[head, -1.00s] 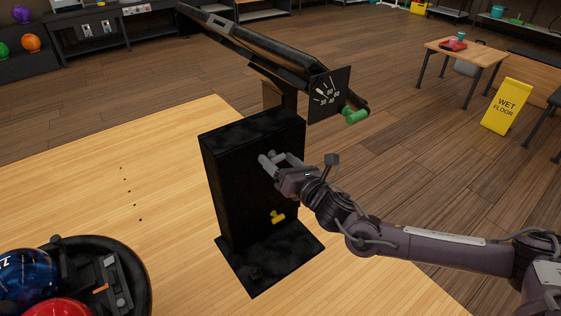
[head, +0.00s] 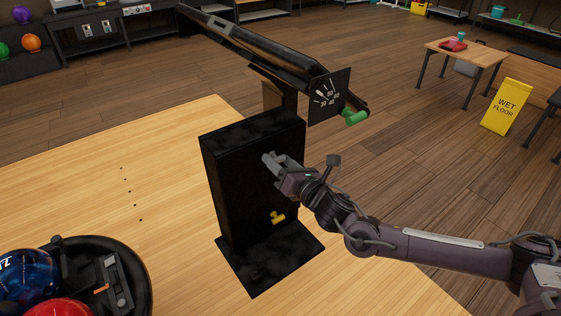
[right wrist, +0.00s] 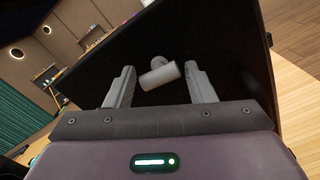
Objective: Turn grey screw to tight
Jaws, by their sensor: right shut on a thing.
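The grey screw (right wrist: 158,76) has a T-shaped handle on the face of a black upright box (head: 230,200). In the right wrist view its crossbar lies between my two grey fingers, tilted slightly. My right gripper (head: 274,162) is at the upper part of the box's face and is shut on the screw. In the head view the fingers largely cover the screw, so its exact angle is hard to tell there. A yellow screw (head: 278,217) sits lower on the same face, clear of the gripper. My left gripper is not in view.
A black rail with a dial plate (head: 328,95) and a green handle (head: 355,117) stands behind the box. A round black tray (head: 140,262) with balls is at lower left. The wooden surface (head: 165,160) left of the box is mostly clear.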

